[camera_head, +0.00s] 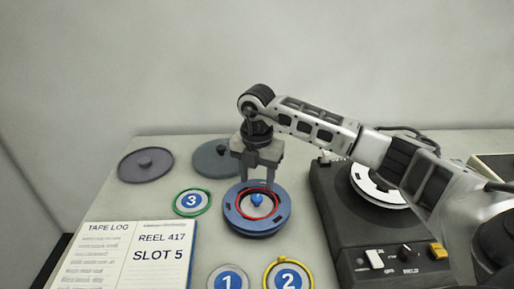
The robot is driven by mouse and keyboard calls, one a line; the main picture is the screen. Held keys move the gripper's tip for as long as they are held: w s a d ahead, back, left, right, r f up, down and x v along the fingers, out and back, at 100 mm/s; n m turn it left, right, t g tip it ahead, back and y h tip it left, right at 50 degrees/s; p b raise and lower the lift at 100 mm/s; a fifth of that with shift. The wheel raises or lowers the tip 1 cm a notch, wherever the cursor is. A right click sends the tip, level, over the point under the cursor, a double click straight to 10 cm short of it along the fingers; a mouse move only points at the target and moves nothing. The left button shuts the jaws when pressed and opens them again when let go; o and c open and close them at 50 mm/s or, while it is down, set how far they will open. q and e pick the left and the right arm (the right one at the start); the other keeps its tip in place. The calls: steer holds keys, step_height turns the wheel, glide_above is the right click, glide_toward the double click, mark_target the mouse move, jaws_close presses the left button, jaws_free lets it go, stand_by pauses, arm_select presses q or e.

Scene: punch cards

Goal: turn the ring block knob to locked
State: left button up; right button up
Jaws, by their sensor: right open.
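The ring block (254,228) is a round blue piece with a red ring on top, lying on the table in front of my right arm. Its small blue knob (257,199) stands at the middle. My right gripper (257,183) points down just above and behind the knob, with its fingers apart and nothing between them. I cannot tell whether a finger touches the block. No locked mark on the block is readable. My left gripper is not in view.
A black machine with a white disc (374,186) and switches stands at the right. Numbered rings, green 3 (191,202), yellow 2 (288,278) and grey 1 (228,280), lie around the block. Two dark lids (146,163) lie behind. A tape log (130,256) lies front left.

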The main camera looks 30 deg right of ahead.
mark_target(257, 197)
arm_select(q)
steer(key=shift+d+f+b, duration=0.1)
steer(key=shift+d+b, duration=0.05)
steer(key=shift+b, duration=0.3)
arm_select(e)
step_height(257, 197, up, 11)
steer(key=shift+f, duration=0.2)
